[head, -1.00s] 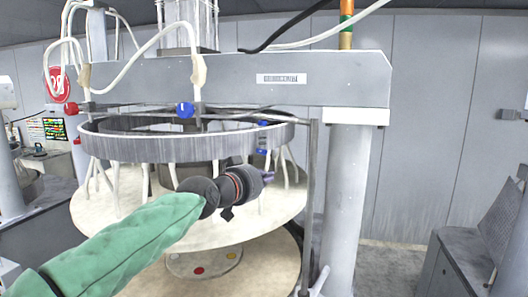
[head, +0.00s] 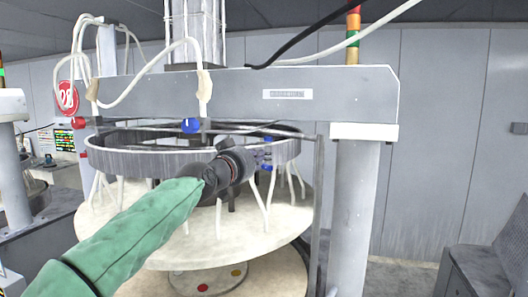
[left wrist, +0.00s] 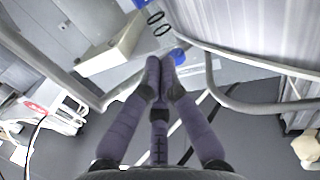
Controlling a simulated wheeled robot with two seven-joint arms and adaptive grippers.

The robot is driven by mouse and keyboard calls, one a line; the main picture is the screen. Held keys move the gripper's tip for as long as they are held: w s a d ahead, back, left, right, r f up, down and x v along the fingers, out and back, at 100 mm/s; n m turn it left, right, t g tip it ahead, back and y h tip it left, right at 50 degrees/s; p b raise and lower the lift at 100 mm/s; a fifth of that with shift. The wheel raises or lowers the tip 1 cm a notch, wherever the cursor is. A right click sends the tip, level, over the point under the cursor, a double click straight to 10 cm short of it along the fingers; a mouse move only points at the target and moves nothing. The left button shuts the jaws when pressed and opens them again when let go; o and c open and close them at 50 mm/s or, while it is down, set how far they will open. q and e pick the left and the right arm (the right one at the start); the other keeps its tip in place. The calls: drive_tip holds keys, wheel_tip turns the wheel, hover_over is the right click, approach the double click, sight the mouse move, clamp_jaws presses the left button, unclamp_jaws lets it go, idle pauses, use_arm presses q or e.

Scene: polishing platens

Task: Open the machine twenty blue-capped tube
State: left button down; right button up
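The machine is a large polisher with a grey ring (head: 140,160) and a cream platen (head: 240,235) under a thick beam. Small blue fittings (head: 267,152) sit at the right end of the ring; I cannot tell which is the blue-capped tube. A separate blue knob (head: 190,125) is at the ring's back. My left gripper (head: 252,158) is in front of the ring's right side, with its tips close to the blue fittings. In the left wrist view, its purple fingers (left wrist: 161,66) converge close together beside a blue piece (left wrist: 177,55); contact is unclear. My right gripper is not seen.
The grey beam (head: 240,96) crosses above the ring and a thick column (head: 355,200) stands at the right. A thin upright bar (head: 316,200) is close right of the ring. White hoses hang above and below. A dark grey cabinet (head: 470,270) stands at far right.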

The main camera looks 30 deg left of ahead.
sight(269, 151)
use_arm(q)
drive_tip(key=shift+w+a+p, duration=0.1)
drive_tip(key=shift+w+p, duration=0.25)
drive_tip(key=shift+w, duration=1.55)
